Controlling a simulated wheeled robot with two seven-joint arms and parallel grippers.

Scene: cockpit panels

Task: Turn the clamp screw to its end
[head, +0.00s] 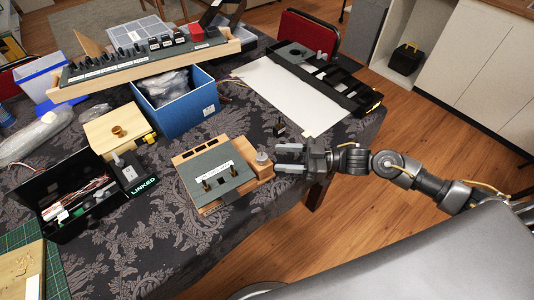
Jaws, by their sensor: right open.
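The clamp screw seems to be the small grey knob (263,157) on the wooden block at the right side of a small panel (213,172). The panel has a grey-green face, a white label strip and two dark posts, on a wooden base. My right gripper (278,158) comes in from the right. Its two fingers are open and point left, with the tips close to the knob, one toward the far side and one toward the near side. I cannot tell whether they touch it. My left gripper is not in view.
A blue box (207,115) with plastic bags stands behind the panel. A black box (107,213) with wires and a wooden block with a brass knob (118,132) are to the left. A long switch panel (137,62) lies at the back. A white sheet (292,97) lies behind the gripper.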

